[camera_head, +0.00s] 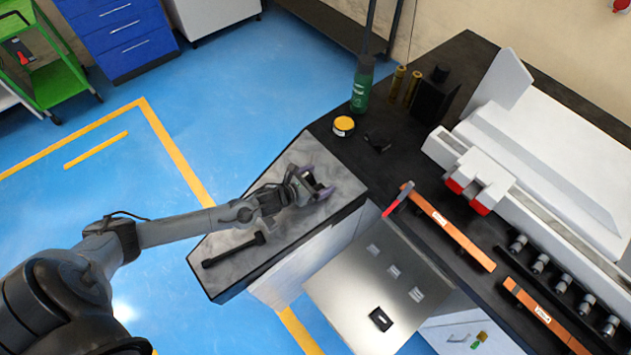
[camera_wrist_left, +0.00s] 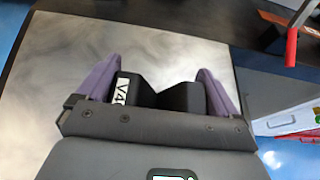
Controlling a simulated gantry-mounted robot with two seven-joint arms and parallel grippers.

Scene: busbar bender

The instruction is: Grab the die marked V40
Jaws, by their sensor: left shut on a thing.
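The black die with a white label reading V40 (camera_wrist_left: 180,97) sits between the two purple fingers of my left gripper (camera_wrist_left: 158,88) in the left wrist view. The die has a V-shaped notch, and its lower part is hidden behind the gripper body. My left gripper (camera_head: 318,187) is shut on the die, over the grey worktop (camera_head: 338,165) in the head view. I cannot tell whether the die touches the surface. My right gripper is in neither view.
A black bar-like tool (camera_head: 233,249) lies on the grey worktop. A green bottle (camera_head: 362,84) and a yellow-topped tin (camera_head: 344,125) stand behind it. A red-handled tool (camera_head: 397,200) and orange bars (camera_head: 455,238) lie right, near the white machine (camera_head: 545,170).

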